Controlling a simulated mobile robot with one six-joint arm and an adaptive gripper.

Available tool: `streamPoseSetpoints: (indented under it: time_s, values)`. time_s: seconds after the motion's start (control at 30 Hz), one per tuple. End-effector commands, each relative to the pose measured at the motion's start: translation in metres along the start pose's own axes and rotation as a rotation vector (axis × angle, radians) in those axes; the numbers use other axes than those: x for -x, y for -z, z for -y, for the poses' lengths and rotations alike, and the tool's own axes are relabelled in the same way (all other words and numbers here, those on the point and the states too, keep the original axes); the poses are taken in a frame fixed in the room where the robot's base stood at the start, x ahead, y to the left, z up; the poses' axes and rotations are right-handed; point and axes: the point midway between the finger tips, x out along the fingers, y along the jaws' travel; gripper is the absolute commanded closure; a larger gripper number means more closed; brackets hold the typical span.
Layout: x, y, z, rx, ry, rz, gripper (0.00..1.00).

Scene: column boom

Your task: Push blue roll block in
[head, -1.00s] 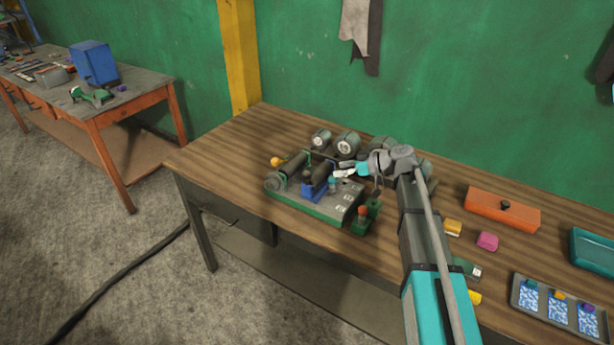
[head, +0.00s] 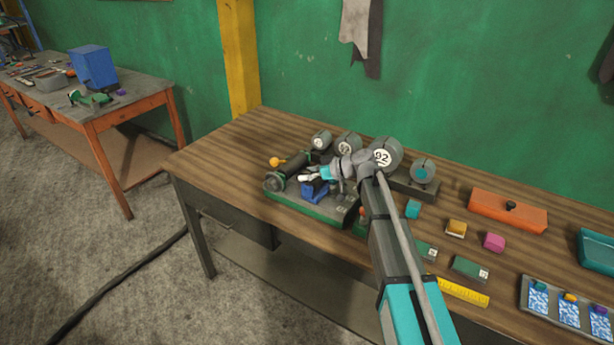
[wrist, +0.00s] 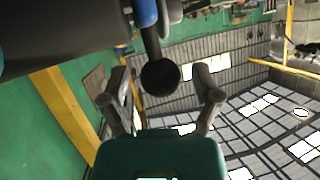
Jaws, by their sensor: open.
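The blue roll block (head: 316,191) sits on the green-edged machine (head: 300,206) on the wooden table, partly hidden by my gripper. My gripper (head: 309,177) is right over it in the head view, with its fingers pointing left; whether they touch is unclear. In the wrist view my open gripper (wrist: 163,100) has its fingers apart, and a dark round knob (wrist: 160,77) on a rod shows between them. A blue part (wrist: 145,12), which may be the block, is at the top edge beside a large dark roller (wrist: 60,30).
Round numbered weights (head: 384,155) stand behind the machine. An orange box (head: 507,208), small coloured blocks (head: 494,242), a yellow ruler (head: 462,291) and a card tray (head: 566,307) lie to the right. The table's left end (head: 205,155) is clear.

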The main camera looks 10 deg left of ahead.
Motion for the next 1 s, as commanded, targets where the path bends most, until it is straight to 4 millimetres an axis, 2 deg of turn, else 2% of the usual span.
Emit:
streamPoseSetpoints:
  time_s: [0.27, 0.7, 0.87, 1.0]
  values:
    - [-0.001, 0.000, 0.000, 0.000, 0.000, 0.000, 0.19]
    - [-0.001, 0.000, 0.000, 0.000, 0.000, 0.000, 0.99]
    - [-0.001, 0.000, 0.000, 0.000, 0.000, 0.000, 1.00]
    - [-0.013, 0.006, -0.003, 0.001, 0.002, 0.001, 1.00]
